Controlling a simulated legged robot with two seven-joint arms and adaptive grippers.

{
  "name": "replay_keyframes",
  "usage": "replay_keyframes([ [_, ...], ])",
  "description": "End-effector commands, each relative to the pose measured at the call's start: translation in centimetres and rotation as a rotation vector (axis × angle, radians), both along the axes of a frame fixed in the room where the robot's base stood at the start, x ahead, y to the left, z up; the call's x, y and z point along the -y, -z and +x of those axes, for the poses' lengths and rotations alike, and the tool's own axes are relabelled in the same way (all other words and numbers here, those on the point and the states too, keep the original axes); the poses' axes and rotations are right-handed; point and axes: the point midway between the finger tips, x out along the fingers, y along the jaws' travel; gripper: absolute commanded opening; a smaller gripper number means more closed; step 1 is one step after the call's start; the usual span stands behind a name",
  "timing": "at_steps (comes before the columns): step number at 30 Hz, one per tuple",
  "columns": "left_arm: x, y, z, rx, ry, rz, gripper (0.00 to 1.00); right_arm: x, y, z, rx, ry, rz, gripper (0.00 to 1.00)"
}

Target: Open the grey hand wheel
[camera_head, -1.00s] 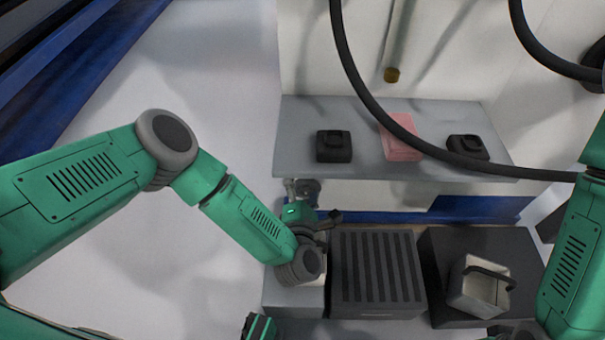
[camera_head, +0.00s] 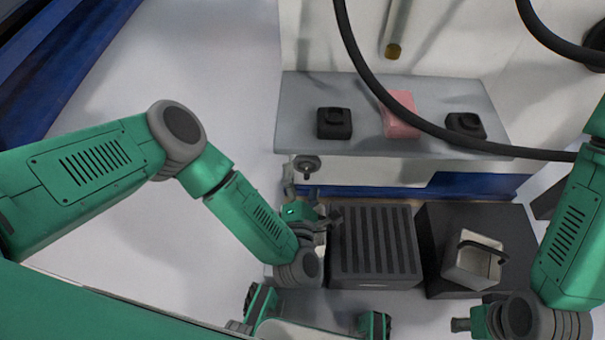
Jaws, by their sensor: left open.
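The grey hand wheel (camera_head: 306,165) is a small round wheel on the front face below the left end of the grey shelf. My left gripper (camera_head: 312,203) is open, just below the hand wheel and apart from it in the picture. Nothing shows between its fingers, though they are small and partly hidden by its own wrist. My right gripper (camera_head: 464,324) is low at the right, near the bottom edge, and shows only in part; its fingers are not clear.
The grey shelf (camera_head: 300,105) carries two black devices (camera_head: 333,123) (camera_head: 465,125) and a pink block (camera_head: 400,118). Below stand a dark slatted box (camera_head: 375,245) and a pale handled container (camera_head: 470,264) on a dark block (camera_head: 432,235). A black hose (camera_head: 365,72) hangs across the shelf.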

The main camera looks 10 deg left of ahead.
Motion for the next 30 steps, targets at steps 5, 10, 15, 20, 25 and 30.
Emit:
replay_keyframes([
  [5, 0.0, 0.0, 0.0, 0.0, 0.0, 0.0, 0.9, 0.0, 0.0, 0.0, 0.0, 0.0, 0.0, 0.26],
  [10, 0.0, 0.7, 0.0, -0.001, 0.001, 0.0, 0.9, 0.0, 0.6, 0.0, 0.0, 0.0, 0.0, 0.26],
  [15, 0.0, 2.4, 0.0, -0.001, 0.001, 0.0, 0.9, 0.0, 2.0, 0.0, 0.0, 0.0, 0.0, 0.26],
  [20, 0.1, 3.8, 0.0, -0.001, 0.001, 0.0, 0.9, 0.0, 2.7, 0.0, 0.0, 0.0, 0.0, 0.26],
  [25, 0.1, 5.3, 0.0, 0.001, 0.001, 0.0, 0.9, 0.0, 3.1, 0.0, 0.0, 0.0, 0.0, 0.26],
  [30, 0.1, 5.6, 0.0, 0.0, 0.001, 0.0, 0.9, 0.0, 3.1, 0.0, 0.0, 0.0, 0.0, 0.26],
])
